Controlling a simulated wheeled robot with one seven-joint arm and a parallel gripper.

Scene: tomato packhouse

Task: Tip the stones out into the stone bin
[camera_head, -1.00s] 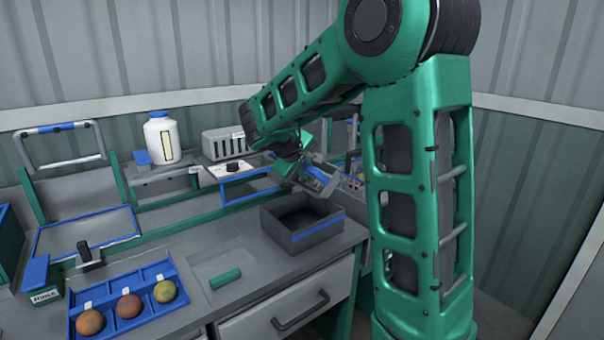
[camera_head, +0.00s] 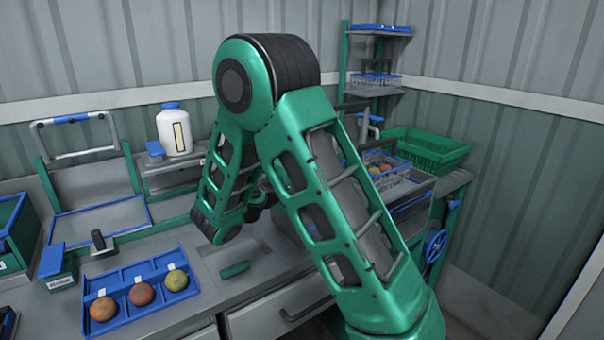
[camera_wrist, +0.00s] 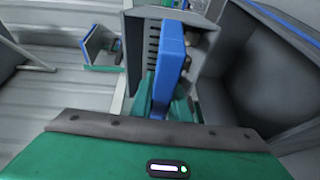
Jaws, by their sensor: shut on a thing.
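My gripper (camera_wrist: 163,108) is shut on the blue handle (camera_wrist: 170,58) of a small grey tray (camera_wrist: 138,32) in the wrist view. The tray is steeply tilted. A few dark brownish lumps, likely stones, show inside it beside the handle, partly hidden by it. A deep dark grey bin (camera_wrist: 238,92) with a blue band is close on the right in the wrist view; the part of its inside that shows looks empty. I cannot tell whether the tray is over its opening. In the head view my arm hides the gripper, the tray and most of the bin.
A blue tray (camera_head: 122,318) with three tomatoes stands front left, beside a green cylinder (camera_head: 235,269) on the bench. A white jug (camera_head: 174,132) stands at the back.

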